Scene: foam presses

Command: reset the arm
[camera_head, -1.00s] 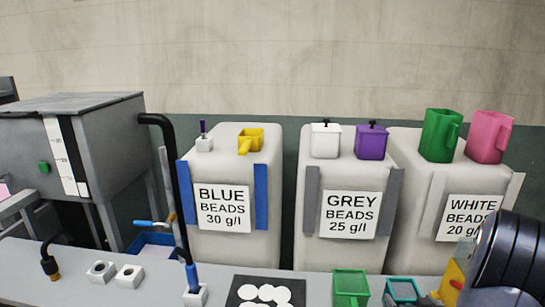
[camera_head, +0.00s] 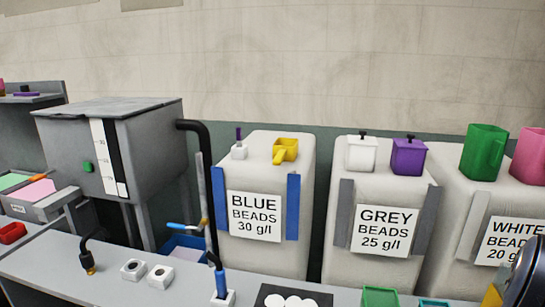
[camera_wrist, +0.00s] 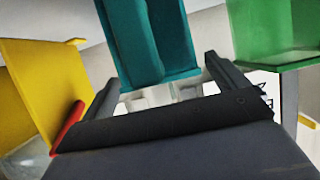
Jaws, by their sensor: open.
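My gripper (camera_wrist: 158,76) shows in the wrist view with its two dark fingers apart. A teal container (camera_wrist: 150,40) stands just beyond and between the fingers; I cannot tell whether they touch it. In the head view only the teal container's top edge (camera_head: 434,303) shows at the bottom. The dark rounded part of my arm is cut off at the lower right corner there, and my fingers are out of that view.
A yellow container (camera_wrist: 35,85) is left of my gripper and a green one (camera_wrist: 280,35) right. Behind the bench (camera_head: 60,262) stand bead bins labelled blue (camera_head: 262,262), grey (camera_head: 384,270) and white (camera_head: 512,215). A grey machine (camera_head: 150,150) stands left.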

